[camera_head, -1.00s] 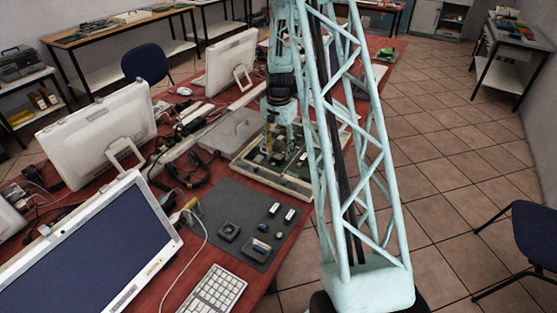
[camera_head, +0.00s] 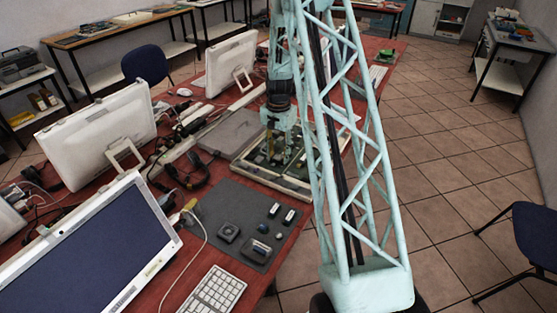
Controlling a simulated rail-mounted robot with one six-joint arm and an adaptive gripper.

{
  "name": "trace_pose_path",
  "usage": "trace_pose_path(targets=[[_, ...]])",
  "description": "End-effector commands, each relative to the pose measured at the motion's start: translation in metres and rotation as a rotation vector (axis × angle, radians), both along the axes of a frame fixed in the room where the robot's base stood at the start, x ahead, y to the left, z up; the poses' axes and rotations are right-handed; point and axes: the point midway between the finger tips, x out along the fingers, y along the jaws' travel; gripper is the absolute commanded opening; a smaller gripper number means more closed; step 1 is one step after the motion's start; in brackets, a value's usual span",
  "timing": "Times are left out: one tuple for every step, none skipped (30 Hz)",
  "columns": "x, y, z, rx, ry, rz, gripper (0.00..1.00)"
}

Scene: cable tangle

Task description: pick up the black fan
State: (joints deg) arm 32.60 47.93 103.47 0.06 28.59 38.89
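A square black fan (camera_head: 228,232) with a round centre lies flat on the dark grey mat at the front of the red table. A second dark, squarish part (camera_head: 258,252) lies to its right on the same mat; its details are too small to tell. My gripper (camera_head: 272,152) points down over the open tray with circuit boards, beyond the mat and apart from the fan. Its fingertips are small and partly lost against the boards, so I cannot tell whether they are open or hold anything.
The grey mat (camera_head: 238,197) also carries several small dark and white parts. The open tray (camera_head: 262,179) is behind it. A white keyboard (camera_head: 215,293), a cable and a monitor (camera_head: 88,262) are near the front and left. My lattice arm hides the table's right side.

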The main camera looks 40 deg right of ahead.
Motion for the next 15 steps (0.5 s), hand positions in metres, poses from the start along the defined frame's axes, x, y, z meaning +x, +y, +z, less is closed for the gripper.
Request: trace_pose_path(targets=[[0.0, 0.0, 0.0, 0.0, 0.0, 0.0, 0.3], [0.0, 0.0, 0.0, 0.0, 0.0, 0.0, 0.27], [0.0, 0.0, 0.0, 0.0, 0.0, 0.0, 0.24], [0.0, 0.0, 0.0, 0.0, 0.0, 0.0, 0.21], [0.0, 0.0, 0.0, 0.0, 0.0, 0.0, 0.19], [0.0001, 0.0, 0.0001, 0.0, 0.0, 0.0, 0.19], [0.0001, 0.0, 0.0001, 0.0, 0.0, 0.0, 0.19], [0.0001, 0.0, 0.0001, 0.0, 0.0, 0.0, 0.19], [0.0, 0.0, 0.0001, 0.0, 0.0, 0.0, 0.19], [0.0, 0.0, 0.0001, 0.0, 0.0, 0.0, 0.19], [0.0, 0.0, 0.0001, 0.0, 0.0, 0.0, 0.19], [0.0, 0.0, 0.0002, 0.0, 0.0, 0.0, 0.19], [0.0001, -0.0001, 0.0003, 0.0, 0.0, 0.0, 0.19], [0.0001, -0.0001, 0.0006, 0.0, 0.0, 0.0, 0.19], [0.0001, -0.0001, 0.0011, 0.0, 0.0, 0.0, 0.19]])
